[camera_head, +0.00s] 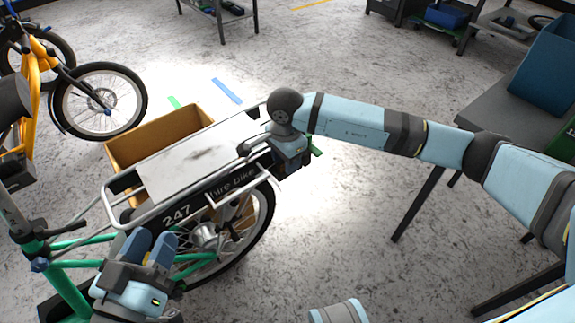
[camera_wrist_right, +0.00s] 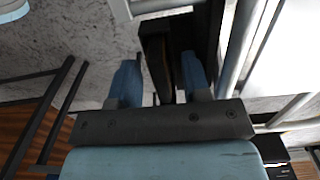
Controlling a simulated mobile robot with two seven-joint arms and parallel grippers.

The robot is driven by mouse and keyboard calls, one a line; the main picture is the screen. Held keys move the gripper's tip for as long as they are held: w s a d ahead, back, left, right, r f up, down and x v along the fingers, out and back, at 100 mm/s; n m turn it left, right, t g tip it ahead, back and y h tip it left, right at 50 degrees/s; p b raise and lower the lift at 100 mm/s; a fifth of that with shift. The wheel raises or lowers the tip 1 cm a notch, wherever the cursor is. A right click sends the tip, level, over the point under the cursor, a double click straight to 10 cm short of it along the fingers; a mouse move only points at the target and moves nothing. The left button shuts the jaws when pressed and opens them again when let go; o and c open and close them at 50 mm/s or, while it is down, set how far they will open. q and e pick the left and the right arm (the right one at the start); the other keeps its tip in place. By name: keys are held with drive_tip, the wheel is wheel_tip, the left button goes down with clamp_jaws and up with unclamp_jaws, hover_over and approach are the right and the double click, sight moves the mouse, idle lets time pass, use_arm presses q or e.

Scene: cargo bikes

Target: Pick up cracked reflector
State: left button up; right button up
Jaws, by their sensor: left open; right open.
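No cracked reflector can be made out for certain in either view. My right gripper (camera_head: 291,158) is at the rear end of the bike's rack, and its wrist covers that end in the head view. In the right wrist view its two blue fingers (camera_wrist_right: 160,78) are open and apart. A dark upright part with a brownish edge (camera_wrist_right: 154,52) shows between and beyond them; I cannot tell whether it is the reflector or whether the fingers touch it. My left gripper (camera_head: 149,246) is open and empty beside the green bike frame (camera_head: 75,284).
The cargo bike carries a silver rack with a white top plate (camera_head: 195,160) and a black "247 hire bike" panel (camera_head: 200,203). A cardboard box (camera_head: 155,137) stands behind it. A yellow bike (camera_head: 35,75) is at left, a grey table (camera_head: 500,112) at right.

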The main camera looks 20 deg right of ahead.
drive_tip(key=shift+c, duration=0.2)
clamp_jaws()
